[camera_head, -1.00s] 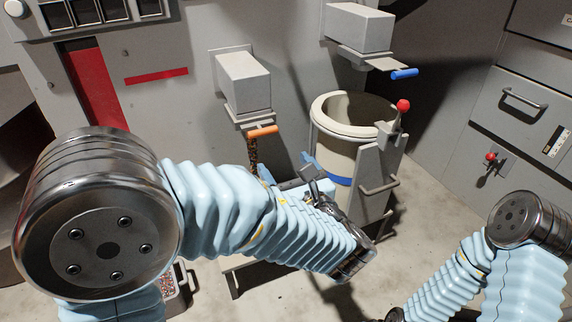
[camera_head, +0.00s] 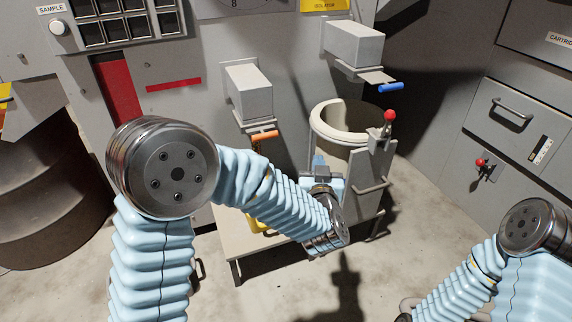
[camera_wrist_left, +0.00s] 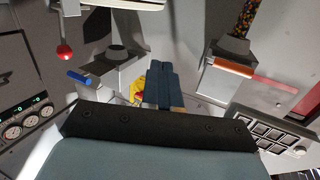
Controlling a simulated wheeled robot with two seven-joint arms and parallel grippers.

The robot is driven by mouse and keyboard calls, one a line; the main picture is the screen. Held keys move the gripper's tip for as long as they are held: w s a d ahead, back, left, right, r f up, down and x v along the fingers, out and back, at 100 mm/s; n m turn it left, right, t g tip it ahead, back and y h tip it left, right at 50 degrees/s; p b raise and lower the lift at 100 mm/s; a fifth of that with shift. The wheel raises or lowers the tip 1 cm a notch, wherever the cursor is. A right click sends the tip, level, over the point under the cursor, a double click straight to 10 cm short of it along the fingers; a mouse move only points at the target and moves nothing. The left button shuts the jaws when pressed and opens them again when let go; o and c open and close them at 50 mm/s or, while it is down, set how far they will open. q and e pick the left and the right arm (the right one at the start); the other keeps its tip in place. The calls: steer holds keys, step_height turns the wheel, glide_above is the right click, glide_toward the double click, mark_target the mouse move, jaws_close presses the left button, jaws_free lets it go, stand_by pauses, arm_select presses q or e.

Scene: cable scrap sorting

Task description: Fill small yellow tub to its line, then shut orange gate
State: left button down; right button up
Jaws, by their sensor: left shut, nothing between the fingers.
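The small yellow tub (camera_head: 257,223) stands on a low stand below the orange-handled spout. My left forearm hides most of it; its line and fill level are not visible. The orange gate (camera_head: 264,135) is under a grey chute box. In the left wrist view, its orange handle (camera_wrist_left: 235,68) shows beside a column of mixed-colour granules (camera_wrist_left: 246,18) at the spout, seen upside down. My left gripper (camera_head: 318,161) is to the right of the gate, before the large bin. Its blue fingers (camera_wrist_left: 165,84) are shut and empty, apart from the handle. My right gripper is out of view.
A large cream bin (camera_head: 345,122) with a red-knobbed lever (camera_head: 390,116) stands right of the gate. A second chute has a blue handle (camera_head: 391,87). The low stand (camera_head: 238,245) is underneath my left arm. Open floor lies in front.

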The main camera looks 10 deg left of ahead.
mark_target(266, 138)
arm_select(q)
steer(key=s+a+r+n+g+y, duration=0.1)
steer(key=s+a+n+g+y, duration=0.15)
steer(key=a+n+y, duration=0.4)
steer(key=shift+m+y, duration=0.25)
steer(key=shift+m, duration=0.4)
steer(key=x, duration=0.2)
steer(key=a+x, duration=0.1)
steer(key=x, duration=0.2)
steer(key=s+p+x, duration=0.1)
steer(key=x, duration=0.2)
steer(key=shift+w+a+r, duration=0.1)
steer(key=shift+a+r, duration=0.1)
steer(key=shift+a, duration=0.05)
stand_by(0.4)
